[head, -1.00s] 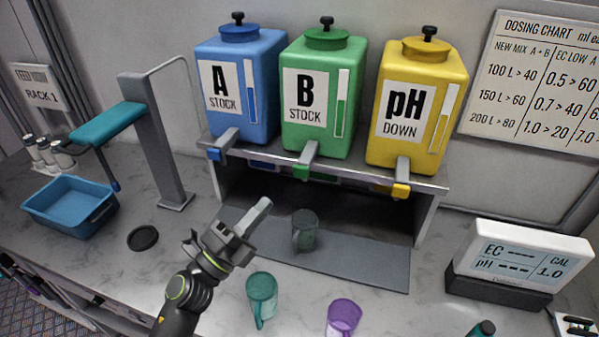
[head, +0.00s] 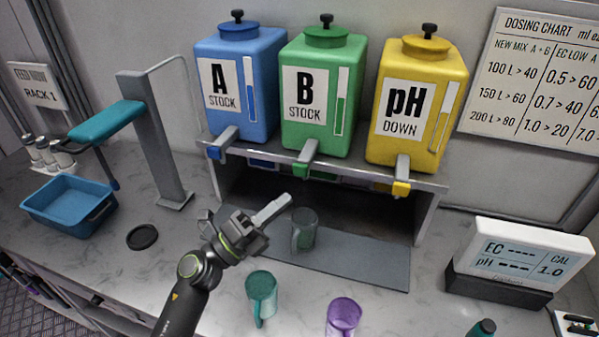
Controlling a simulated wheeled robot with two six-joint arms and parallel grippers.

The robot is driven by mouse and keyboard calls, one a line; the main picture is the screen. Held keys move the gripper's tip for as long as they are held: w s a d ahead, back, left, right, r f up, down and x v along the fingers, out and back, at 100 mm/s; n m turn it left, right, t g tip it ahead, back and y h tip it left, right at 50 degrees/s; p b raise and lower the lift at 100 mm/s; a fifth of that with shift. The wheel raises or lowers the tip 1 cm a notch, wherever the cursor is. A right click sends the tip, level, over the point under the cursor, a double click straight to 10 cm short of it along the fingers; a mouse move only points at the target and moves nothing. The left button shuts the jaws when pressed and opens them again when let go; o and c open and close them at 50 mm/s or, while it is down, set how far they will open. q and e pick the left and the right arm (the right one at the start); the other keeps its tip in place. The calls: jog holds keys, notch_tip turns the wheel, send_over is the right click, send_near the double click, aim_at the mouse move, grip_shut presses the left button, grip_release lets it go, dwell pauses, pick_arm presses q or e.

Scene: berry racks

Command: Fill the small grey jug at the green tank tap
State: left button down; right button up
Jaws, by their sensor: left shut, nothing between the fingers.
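The small grey jug (head: 305,232) stands upright on the grey mat (head: 365,262) below the green tank. The green tank (head: 322,95), labelled B STOCK, sits in the middle of the shelf, and its tap (head: 303,166) with a green end hangs above and a little behind the jug. My left gripper (head: 285,202) is shut and empty. Its fingertips point up and right, at the jug's upper left in the picture. Whether they touch the jug I cannot tell. What the jug holds is not clear. My right gripper is not in view.
A blue tank (head: 238,88) and a yellow tank (head: 418,105) flank the green one. A teal jug (head: 262,296) and a purple jug (head: 343,317) stand in front of the mat. A blue tub (head: 68,205) is at left, an EC/pH meter (head: 520,265) at right.

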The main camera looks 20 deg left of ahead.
aim_at(304, 169)
pick_arm(q)
jog(key=w+b, duration=0.1)
jog(key=w, duration=0.5)
jog(key=shift+w+d, duration=0.1)
dwell(2.0)
jog(key=shift+w, duration=0.35)
jog(key=shift+w, duration=0.5)
dwell(0.6)
dwell(1.2)
jog(key=shift+s, duration=0.95)
